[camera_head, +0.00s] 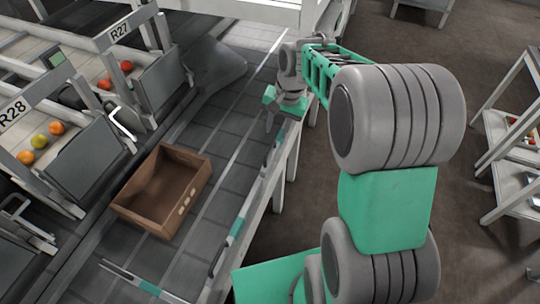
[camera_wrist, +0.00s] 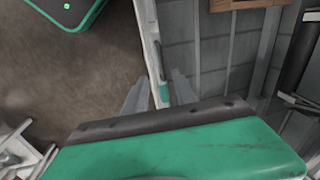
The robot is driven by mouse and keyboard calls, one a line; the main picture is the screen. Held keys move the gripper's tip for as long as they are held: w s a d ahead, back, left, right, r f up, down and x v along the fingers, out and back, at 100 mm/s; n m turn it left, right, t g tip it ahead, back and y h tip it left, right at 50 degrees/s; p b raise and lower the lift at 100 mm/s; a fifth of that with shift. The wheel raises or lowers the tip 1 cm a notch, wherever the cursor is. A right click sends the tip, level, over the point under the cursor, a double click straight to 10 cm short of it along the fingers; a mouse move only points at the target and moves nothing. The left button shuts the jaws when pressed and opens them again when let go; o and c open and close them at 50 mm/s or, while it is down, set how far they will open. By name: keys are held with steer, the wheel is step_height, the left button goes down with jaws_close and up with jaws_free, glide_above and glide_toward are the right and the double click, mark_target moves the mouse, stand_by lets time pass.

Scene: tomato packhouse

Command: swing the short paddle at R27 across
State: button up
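The R27 sign (camera_head: 119,30) marks a lane with red tomatoes at the far left. A narrow grey paddle with a teal section (camera_head: 266,158) lies along the belt's right edge, roughly across from R27. In the wrist view its teal part (camera_wrist: 163,92) shows between my two fingers. My gripper (camera_head: 273,121) is over that edge, at the paddle's far end. Its fingers (camera_wrist: 160,94) are spread apart, one on each side of the paddle. I cannot tell whether they touch it.
An open brown crate (camera_head: 133,214) sits on the belt near R28 (camera_head: 14,112). Another teal-marked paddle (camera_head: 233,232) lies along the nearer edge, and one (camera_head: 140,283) reaches over the belt in front. A white bent handle (camera_head: 122,124) stands by R27's chute. The belt beside my gripper is clear.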

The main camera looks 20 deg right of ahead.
mark_target(271, 147)
steer(key=shift+m, duration=0.4)
steer(key=w+f, duration=0.1)
steer(key=f, duration=0.5)
steer(key=w+f+b, duration=0.1)
steer(key=f, duration=0.3)
steer(key=shift+w+a, duration=0.3)
steer(key=shift+a, duration=0.1)
steer(key=shift+c, duration=0.5)
jaws_close()
